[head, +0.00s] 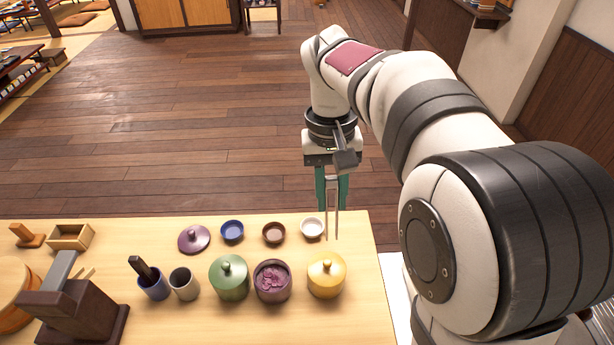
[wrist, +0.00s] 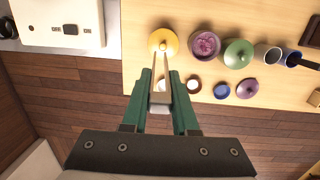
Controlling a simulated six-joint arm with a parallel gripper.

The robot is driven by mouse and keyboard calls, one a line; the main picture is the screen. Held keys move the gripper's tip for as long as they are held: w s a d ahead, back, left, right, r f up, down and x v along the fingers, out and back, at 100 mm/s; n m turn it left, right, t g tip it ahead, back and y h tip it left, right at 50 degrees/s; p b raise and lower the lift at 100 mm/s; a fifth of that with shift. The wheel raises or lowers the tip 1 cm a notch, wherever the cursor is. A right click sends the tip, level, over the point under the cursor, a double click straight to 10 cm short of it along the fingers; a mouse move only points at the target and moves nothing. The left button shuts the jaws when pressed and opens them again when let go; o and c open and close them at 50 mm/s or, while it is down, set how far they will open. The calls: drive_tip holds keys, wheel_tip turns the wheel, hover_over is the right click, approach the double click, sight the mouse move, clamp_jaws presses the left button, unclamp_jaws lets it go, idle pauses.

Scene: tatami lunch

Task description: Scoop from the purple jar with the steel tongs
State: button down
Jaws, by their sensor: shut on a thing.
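My gripper (head: 331,190) is shut on the steel tongs (head: 332,212), which point down near the table's far right edge. In the wrist view the tongs (wrist: 160,74) sit between the green fingers, with their tips over the yellow jar. The purple jar (head: 273,294) is open, with purple contents (head: 272,279) inside; it also shows in the wrist view (wrist: 207,61). Its likely lid, a purple lid (head: 194,239), lies on the table behind the green jar. The tongs' tips are apart from the purple jar, behind and to its right in the head view.
A lidded yellow jar (head: 326,279) and a lidded green jar (head: 229,280) flank the purple jar. Blue (head: 232,230), brown (head: 274,232) and white (head: 312,227) bowls stand behind. Two cups, one grey (head: 184,286), and a dark wooden stand (head: 72,312) are at left.

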drive_tip(key=a+f, duration=0.7)
drive_tip(key=a, duration=0.5)
wheel_tip(320, 180, down, 11)
drive_tip(key=shift+s+g, duration=0.25)
drive_tip(key=shift+g, duration=0.05)
drive_tip(key=shift+a+r, duration=0.1)
idle(0.3)
idle(0.4)
